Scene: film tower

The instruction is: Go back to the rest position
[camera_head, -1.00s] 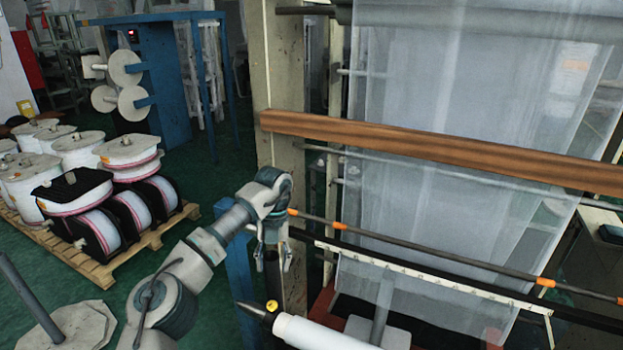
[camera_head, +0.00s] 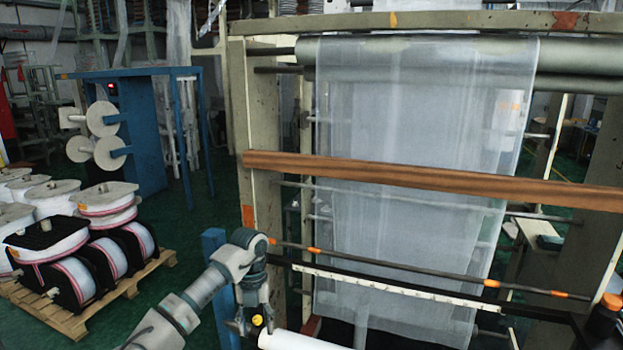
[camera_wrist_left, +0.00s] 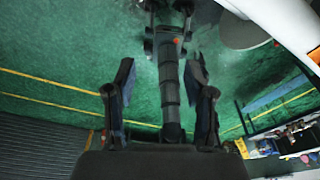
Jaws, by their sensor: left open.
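My left gripper (camera_head: 248,328) is low in the head view, left of centre, at the end of my grey arm. It points down beside the near end of a white film roll (camera_head: 292,341); whether they touch I cannot tell. In the left wrist view its two dark fingers (camera_wrist_left: 160,82) are apart with nothing held between them. Green floor shows past them. My right gripper does not show.
A film machine with a hanging clear film sheet (camera_head: 400,130) and a brown crossbar (camera_head: 400,176) stands ahead. A blue post (camera_head: 214,243) is beside my arm. A wooden pallet (camera_head: 122,291) with several white spools is at the left. Green floor lies between pallet and machine.

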